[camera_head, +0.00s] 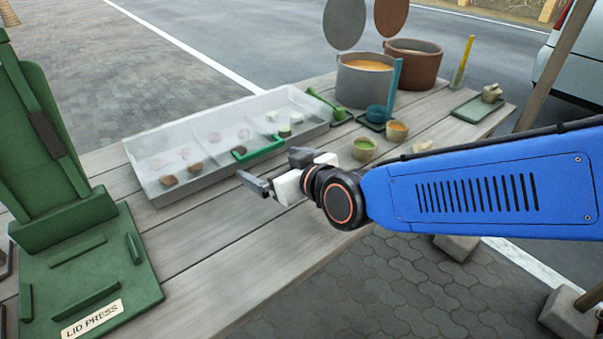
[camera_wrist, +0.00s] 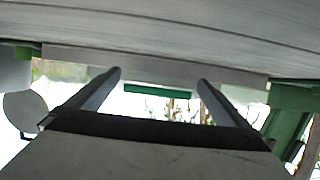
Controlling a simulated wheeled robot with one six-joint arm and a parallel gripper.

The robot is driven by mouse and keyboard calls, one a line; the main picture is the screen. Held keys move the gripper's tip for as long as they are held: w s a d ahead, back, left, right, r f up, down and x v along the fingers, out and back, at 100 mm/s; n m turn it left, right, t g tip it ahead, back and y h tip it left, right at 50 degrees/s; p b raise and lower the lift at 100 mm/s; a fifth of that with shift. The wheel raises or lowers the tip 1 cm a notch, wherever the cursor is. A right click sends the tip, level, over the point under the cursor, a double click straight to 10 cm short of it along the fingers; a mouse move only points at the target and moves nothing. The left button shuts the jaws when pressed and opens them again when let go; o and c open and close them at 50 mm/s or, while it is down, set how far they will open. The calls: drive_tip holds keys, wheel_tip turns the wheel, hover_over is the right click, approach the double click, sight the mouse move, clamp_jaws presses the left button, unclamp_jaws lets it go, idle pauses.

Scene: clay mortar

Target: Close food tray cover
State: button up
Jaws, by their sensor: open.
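A long pale tray (camera_head: 150,180) with divided compartments lies on the wooden table, holding brown, pinkish, white and green food pieces. A green handle-like bar (camera_head: 262,149) is at its front side, right of the middle; I cannot tell clearly how the clear cover sits. My gripper (camera_head: 275,171) is open and empty just in front of the tray, near that green bar, and apart from it as far as I can see. In the wrist view, a green strip (camera_wrist: 160,91) shows beyond and between the spread fingers (camera_wrist: 158,79).
A green lid press (camera_head: 95,265) stands at the left. The table front left is bare planks (camera_head: 235,255).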

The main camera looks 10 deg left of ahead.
drive_tip(key=v, duration=1.6)
idle(0.3)
drive_tip(key=shift+s+d+r, duration=0.1)
drive_tip(key=shift+d, duration=0.05)
idle(0.5)
drive_tip(key=s+d+f+m+g+h, duration=0.1)
drive_tip(key=d+f+m+h, duration=0.3)
drive_tip(key=d, duration=1.2)
drive_tip(key=s+d+f+m+g+h, duration=0.1)
drive_tip(key=d+f+m+g+h, duration=0.2)
drive_tip(key=d, duration=1.4)
wheel_tip(320, 180, down, 4)
drive_tip(key=m+h, duration=0.2)
drive_tip(key=h, duration=0.1)
drive_tip(key=shift+s+m+g, duration=0.2)
drive_tip(key=shift+m+g, duration=0.1)
drive_tip(key=shift+r, duration=0.15)
